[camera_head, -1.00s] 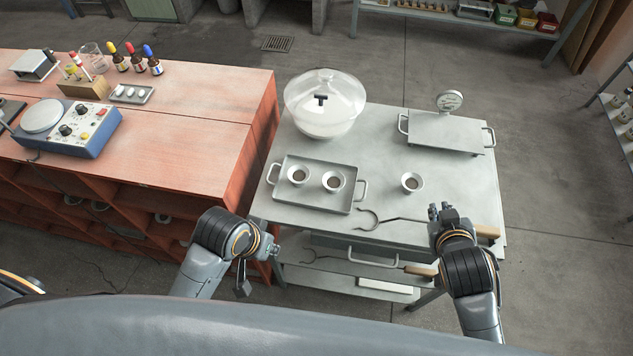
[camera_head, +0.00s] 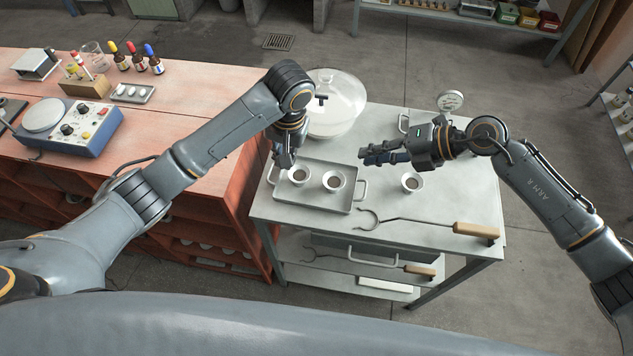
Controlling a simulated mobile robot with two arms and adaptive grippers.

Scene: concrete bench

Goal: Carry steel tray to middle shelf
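The steel tray (camera_head: 316,198) lies flat on the grey bench (camera_head: 420,256), with a handle at each end. Two small white cups (camera_head: 334,181) with dark contents stand in it. My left gripper (camera_head: 283,160) points down over the tray's left end, near the left handle; its fingers are too small and dark to read. My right gripper (camera_head: 376,152) points left, above and behind the tray's right handle, apart from it; its fingers look spread and empty. Below the bench top, shelf levels (camera_head: 292,249) are partly hidden by the top.
A third cup (camera_head: 412,182) and a wooden-handled metal hook (camera_head: 420,223) lie right of the tray. A clear domed vessel (camera_head: 345,105) stands behind. A gauge (camera_head: 450,101) stands at the back right, by a handled plate my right arm partly hides. A reddish bench (camera_head: 190,120) adjoins left.

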